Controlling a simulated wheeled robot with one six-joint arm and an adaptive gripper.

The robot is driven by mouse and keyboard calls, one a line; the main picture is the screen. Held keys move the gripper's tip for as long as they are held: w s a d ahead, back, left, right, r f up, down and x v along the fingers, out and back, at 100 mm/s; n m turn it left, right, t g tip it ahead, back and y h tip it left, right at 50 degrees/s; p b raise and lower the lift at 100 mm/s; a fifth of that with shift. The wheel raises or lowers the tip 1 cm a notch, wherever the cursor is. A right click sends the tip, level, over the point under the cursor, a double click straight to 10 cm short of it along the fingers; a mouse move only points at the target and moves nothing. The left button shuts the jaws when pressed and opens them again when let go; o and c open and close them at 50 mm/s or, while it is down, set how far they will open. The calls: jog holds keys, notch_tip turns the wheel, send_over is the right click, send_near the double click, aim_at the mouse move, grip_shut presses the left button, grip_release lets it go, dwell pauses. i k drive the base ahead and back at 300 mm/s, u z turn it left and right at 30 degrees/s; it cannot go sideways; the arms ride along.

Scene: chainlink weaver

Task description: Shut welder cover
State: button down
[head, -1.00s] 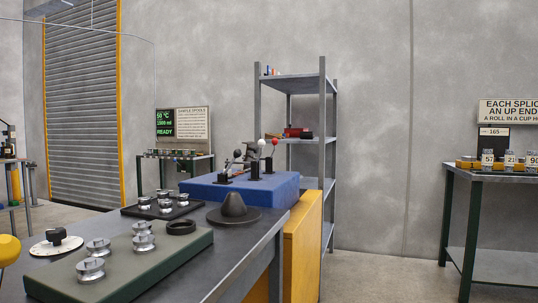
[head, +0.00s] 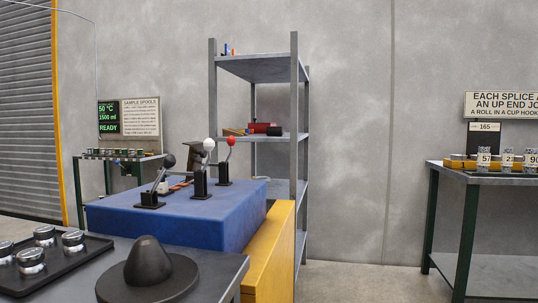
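In the head view, a blue machine body (head: 175,222) stands at the end of the grey bench. It may be the welder, but no label shows. Levers rise from its top: a black-knobbed lever (head: 167,164), a white-knobbed lever (head: 208,149) and a red-knobbed lever (head: 230,145). A dark angled part (head: 193,157) shows behind the levers; I cannot tell whether it is the cover or how far it is open. My gripper is not in view.
A black cone on a disc (head: 148,268) and a black tray (head: 50,262) of metal rollers lie on the near bench. A yellow panel (head: 268,250) and a grey shelf rack (head: 262,70) stand beyond. Floor is free before the right table (head: 480,178).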

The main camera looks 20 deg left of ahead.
aim_at(197, 152)
jog(key=i, duration=0.9)
jog(key=u, duration=0.25)
